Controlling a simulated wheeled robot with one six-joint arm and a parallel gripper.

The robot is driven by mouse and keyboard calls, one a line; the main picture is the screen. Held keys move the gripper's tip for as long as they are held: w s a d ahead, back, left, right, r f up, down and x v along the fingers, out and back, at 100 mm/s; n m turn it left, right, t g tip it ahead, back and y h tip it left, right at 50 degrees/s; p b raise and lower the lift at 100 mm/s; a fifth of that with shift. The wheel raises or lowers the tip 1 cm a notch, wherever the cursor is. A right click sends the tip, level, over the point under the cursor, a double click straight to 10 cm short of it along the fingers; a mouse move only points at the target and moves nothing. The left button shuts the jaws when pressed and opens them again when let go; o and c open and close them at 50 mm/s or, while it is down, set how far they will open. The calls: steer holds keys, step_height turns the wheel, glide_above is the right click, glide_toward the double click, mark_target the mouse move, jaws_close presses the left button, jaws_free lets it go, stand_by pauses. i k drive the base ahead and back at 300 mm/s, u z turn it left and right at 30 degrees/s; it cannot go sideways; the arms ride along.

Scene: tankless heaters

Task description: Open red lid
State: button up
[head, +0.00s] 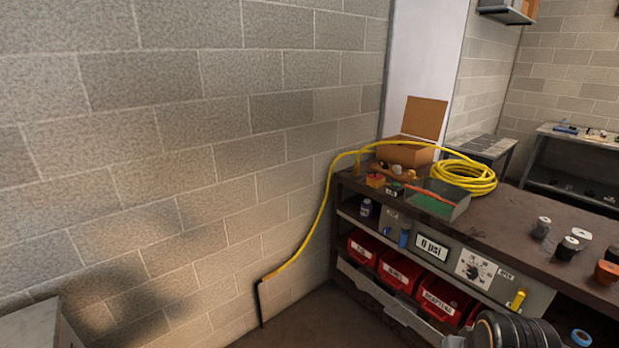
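I cannot tell for certain which thing is the red lid. A small yellow box with a red top (376,179) sits near the left end of the dark workbench (505,215); the red part looks flat on it, but it is small in view. Red bins with white labels stand in a row on the shelf below: a left one (362,248), a middle one (400,271) and a right one (441,297). My gripper is not in view. A dark ribbed part at the bottom right edge looks like part of my arm, in front of the bench.
A yellow hose coil (463,177) lies on the bench, its end running down the block wall. An open cardboard box (405,153) and a grey tray (437,199) are beside it. A "0 psi" panel (432,248) is under the benchtop. Several small cylinders stand at right.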

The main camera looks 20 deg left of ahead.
mark_target(377, 176)
steer(key=u, duration=0.55)
steer(key=i, duration=2.05)
steer(key=z, duration=0.55)
